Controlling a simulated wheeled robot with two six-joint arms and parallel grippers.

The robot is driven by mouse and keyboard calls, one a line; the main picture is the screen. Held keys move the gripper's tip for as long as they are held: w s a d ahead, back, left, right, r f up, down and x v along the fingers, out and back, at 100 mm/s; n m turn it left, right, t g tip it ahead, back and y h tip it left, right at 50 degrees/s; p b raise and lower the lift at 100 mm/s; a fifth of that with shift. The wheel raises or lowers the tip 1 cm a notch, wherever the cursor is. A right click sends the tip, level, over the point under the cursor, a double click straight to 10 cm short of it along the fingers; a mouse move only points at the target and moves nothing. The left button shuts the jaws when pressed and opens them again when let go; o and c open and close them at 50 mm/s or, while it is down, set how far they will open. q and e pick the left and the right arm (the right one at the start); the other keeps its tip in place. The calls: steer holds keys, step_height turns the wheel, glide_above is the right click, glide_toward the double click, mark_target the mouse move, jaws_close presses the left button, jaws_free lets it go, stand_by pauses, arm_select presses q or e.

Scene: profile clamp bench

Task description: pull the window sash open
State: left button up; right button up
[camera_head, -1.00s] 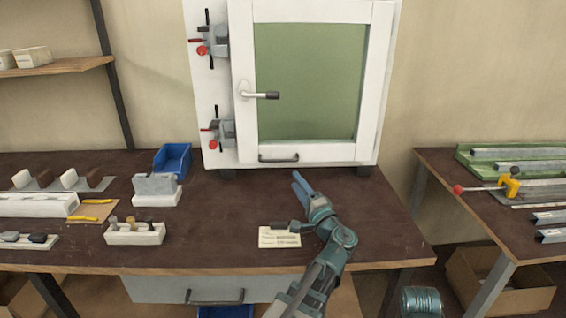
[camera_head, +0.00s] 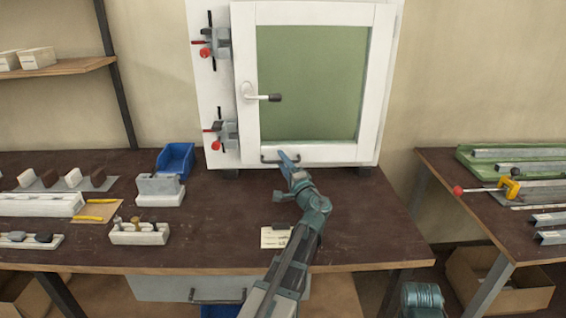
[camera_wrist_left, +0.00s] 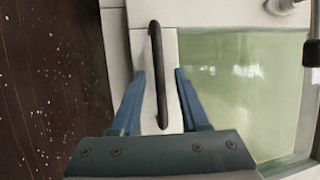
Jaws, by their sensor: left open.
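The window sash (camera_head: 377,80) is a white frame around a green pane (camera_head: 312,85), standing at the back of the bench, and it looks shut. A dark bar handle (camera_head: 270,161) sits on its bottom rail. A lever handle (camera_head: 262,97) is on its left side. My left gripper (camera_head: 288,155) is at the bar handle, partly covering its right part. In the left wrist view, my open left gripper (camera_wrist_left: 159,72) has one finger on each side of the bar handle (camera_wrist_left: 157,75), with gaps to both. My right gripper is in neither view.
Two red-tipped clamps (camera_head: 222,135) are on the white board left of the sash. A blue bin (camera_head: 175,160), a white block (camera_head: 160,190) and a holder (camera_head: 139,234) stand left on the bench. A paper card (camera_head: 275,238) lies near my arm. The bench (camera_head: 365,225) is clear at right.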

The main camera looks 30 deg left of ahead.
arm_select(q)
steer(key=shift+c, duration=0.2)
jaws_close()
stand_by(1.1)
